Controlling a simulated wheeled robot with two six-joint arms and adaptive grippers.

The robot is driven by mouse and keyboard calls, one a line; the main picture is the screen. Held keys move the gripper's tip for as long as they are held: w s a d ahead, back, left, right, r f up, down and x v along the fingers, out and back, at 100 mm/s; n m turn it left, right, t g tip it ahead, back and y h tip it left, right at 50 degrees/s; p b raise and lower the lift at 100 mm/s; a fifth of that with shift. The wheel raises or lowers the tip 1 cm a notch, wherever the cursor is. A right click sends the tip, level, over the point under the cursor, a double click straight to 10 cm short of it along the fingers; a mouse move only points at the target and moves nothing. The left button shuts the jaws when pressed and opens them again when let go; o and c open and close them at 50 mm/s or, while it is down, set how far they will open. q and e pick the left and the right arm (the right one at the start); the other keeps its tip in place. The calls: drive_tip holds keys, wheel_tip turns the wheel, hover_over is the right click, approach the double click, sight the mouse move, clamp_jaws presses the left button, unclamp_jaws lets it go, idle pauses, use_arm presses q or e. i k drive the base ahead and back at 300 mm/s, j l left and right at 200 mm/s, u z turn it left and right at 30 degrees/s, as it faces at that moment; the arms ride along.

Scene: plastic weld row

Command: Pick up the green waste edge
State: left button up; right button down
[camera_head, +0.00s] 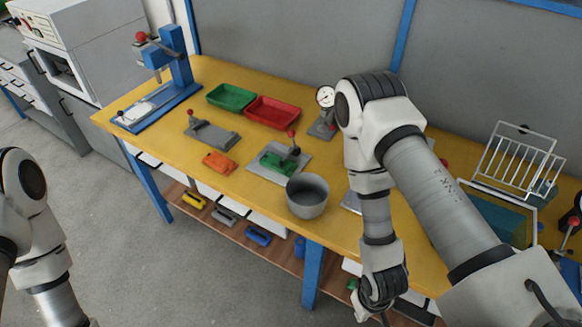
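A green piece (278,163) lies in a grey clamp fixture (258,169) near the table's front; I cannot tell whether a waste edge is part of it. A small green bit (352,284) also shows low beside my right gripper, too small to identify. My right gripper (371,310) hangs in front of the table's front edge, well to the right of and lower than the fixture. Its fingers are dark and partly cut by the lower border, so its opening is unclear. My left arm is at the far left and its gripper is out of view.
A grey bin (307,196) stands at the table's front edge, right of the fixture. Green (231,97) and red (273,112) trays, an orange part (219,163), a blue press (178,75) and a dial gauge (326,98) are on the yellow table. A wire rack (519,158) stands right.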

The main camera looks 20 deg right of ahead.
sight(295, 166)
drive_tip(key=i+j+z, duration=0.1)
drive_tip(key=z, duration=0.65)
